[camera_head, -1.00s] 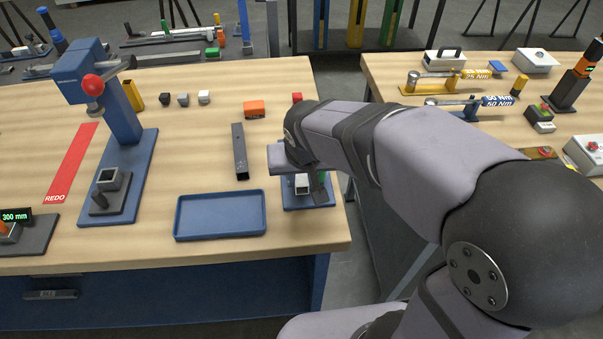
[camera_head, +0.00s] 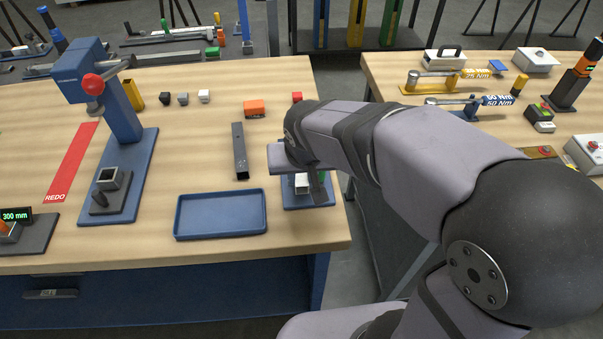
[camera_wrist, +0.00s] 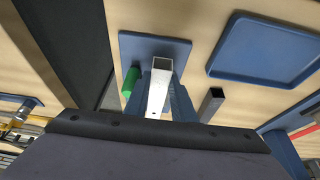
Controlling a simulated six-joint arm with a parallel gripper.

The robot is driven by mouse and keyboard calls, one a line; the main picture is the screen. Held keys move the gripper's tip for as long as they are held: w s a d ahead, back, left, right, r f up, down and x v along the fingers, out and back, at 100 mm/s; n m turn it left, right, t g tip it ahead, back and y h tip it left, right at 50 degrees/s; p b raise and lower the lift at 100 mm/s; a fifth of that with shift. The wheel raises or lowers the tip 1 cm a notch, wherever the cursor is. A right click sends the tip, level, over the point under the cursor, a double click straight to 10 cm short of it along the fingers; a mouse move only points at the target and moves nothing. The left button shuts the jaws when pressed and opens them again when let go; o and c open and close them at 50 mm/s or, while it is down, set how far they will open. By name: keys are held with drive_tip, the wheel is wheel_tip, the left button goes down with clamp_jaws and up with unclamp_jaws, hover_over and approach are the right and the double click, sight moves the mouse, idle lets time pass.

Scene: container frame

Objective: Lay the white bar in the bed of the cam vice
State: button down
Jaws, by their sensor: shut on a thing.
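The white bar (camera_wrist: 158,92) stands out pale in the wrist view, its square end toward the top of the picture. My gripper (camera_wrist: 160,102) is shut on it, with blue-grey parts close on both sides. The cam vice (camera_wrist: 178,46) shows its blue base plate beneath the bar, and a green cylindrical part (camera_wrist: 131,80) lies left of the bar. In the head view the vice (camera_head: 318,202) is at the bench's right edge, largely hidden by my arm, with the bar's white end (camera_head: 301,181) just below my wrist. Whether the bar touches the bed cannot be told.
A blue tray (camera_head: 221,234) lies left of the vice. A dark square tube (camera_head: 239,150) lies behind the tray. An orange block (camera_head: 254,108) and a red block (camera_head: 297,97) are farther back. A blue press (camera_head: 122,130) stands at left; a gap separates the benches.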

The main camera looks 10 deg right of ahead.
drive_tip(key=shift+f+b, duration=0.85)
drive_tip(key=shift+f, duration=0.2)
idle(0.7)
drive_tip(key=c, duration=0.9)
unclamp_jaws()
drive_tip(key=shift+r, duration=0.1)
drive_tip(key=shift+r+p, duration=3.05)
drive_tip(key=shift+r, duration=0.4)
